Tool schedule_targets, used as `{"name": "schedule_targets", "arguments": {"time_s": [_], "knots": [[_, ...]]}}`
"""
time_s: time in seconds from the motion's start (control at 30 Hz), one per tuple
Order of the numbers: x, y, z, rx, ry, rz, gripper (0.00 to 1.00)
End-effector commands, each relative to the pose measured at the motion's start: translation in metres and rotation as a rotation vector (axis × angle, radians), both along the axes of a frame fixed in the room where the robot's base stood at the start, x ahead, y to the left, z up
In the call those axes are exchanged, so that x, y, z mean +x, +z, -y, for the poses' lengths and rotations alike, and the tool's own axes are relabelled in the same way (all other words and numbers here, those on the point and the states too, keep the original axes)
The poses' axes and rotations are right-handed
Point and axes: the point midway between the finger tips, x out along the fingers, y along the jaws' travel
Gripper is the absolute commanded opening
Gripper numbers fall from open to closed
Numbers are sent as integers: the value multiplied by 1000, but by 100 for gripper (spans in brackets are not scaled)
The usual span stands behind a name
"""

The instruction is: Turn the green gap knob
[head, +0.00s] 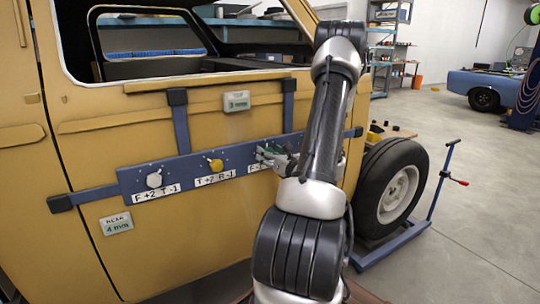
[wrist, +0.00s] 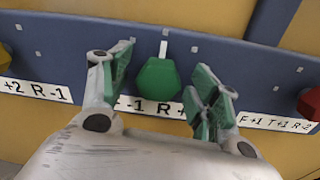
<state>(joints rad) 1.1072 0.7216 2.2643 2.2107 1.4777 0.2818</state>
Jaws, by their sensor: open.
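The green knob (wrist: 158,79) is on the blue bar in the wrist view, with a white pointer mark straight above it. A label below it is partly covered by my gripper. My gripper (wrist: 165,88) is open, with one green-padded finger on each side of the knob. I cannot tell whether either finger touches it. In the head view my gripper (head: 270,156) is at the bar, and my arm hides much of that area; I cannot make out the green knob there.
The blue bar (head: 130,180) crosses the yellow vehicle door (head: 85,130). It also carries a white knob (head: 154,180), a yellow knob (head: 216,165) and a red knob (wrist: 311,104). Displays read "3 mm" (head: 237,101) and "4 mm" (head: 116,224). A wheel (head: 397,192) stands at right.

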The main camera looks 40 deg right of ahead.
Motion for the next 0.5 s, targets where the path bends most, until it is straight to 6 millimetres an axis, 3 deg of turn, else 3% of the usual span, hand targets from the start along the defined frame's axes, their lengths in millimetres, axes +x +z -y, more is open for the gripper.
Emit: {"name": "schedule_targets", "arguments": {"time_s": [0.17,0.43,0.5], "knots": [[0,0,0,0,0,0,62],[0,0,0,0,1,0,16],[0,0,0,0,1,0,15]]}}
